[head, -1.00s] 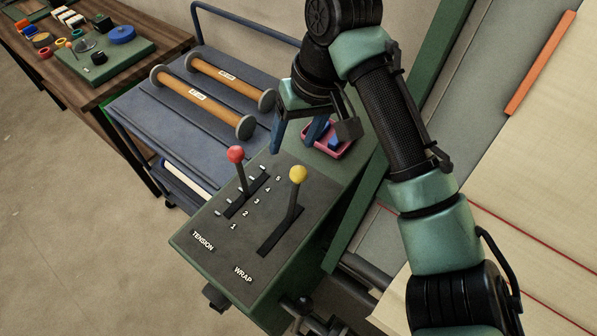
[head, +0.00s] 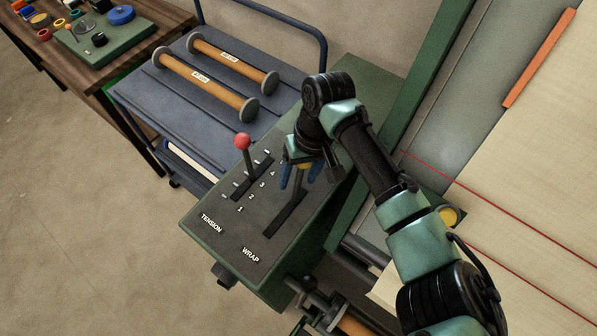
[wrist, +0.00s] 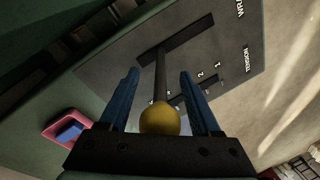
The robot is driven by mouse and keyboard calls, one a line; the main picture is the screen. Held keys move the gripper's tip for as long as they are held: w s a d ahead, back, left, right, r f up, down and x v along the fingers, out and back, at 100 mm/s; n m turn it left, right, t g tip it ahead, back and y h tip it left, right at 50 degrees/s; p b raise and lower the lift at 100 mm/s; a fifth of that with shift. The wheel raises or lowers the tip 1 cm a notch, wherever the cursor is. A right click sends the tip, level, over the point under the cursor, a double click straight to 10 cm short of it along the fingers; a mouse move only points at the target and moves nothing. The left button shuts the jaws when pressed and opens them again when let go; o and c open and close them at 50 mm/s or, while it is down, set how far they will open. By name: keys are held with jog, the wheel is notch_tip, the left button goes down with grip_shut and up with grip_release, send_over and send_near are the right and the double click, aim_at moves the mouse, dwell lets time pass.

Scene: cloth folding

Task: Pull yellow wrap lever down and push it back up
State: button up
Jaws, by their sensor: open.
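The yellow wrap lever has a round yellow knob on a dark shaft (head: 297,189) and stands near the far end of its slot, away from the WRAP label (head: 251,256). In the head view the knob is mostly hidden by my gripper (head: 299,177). In the wrist view the yellow knob (wrist: 160,118) sits between the blue fingers of my gripper (wrist: 159,78), close to the palm. The fingers are open, with a gap on each side of the knob and shaft.
The red-knobbed tension lever (head: 242,142) stands left of my gripper on the same green control box (head: 200,234). A blue cart (head: 165,105) with two spools is behind it. The loom cloth (head: 540,150) lies to the right. A pink tray (wrist: 53,132) shows in the wrist view.

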jog(key=shift+f, duration=0.15)
jog(key=shift+a, duration=0.1)
grip_shut()
dwell(1.3)
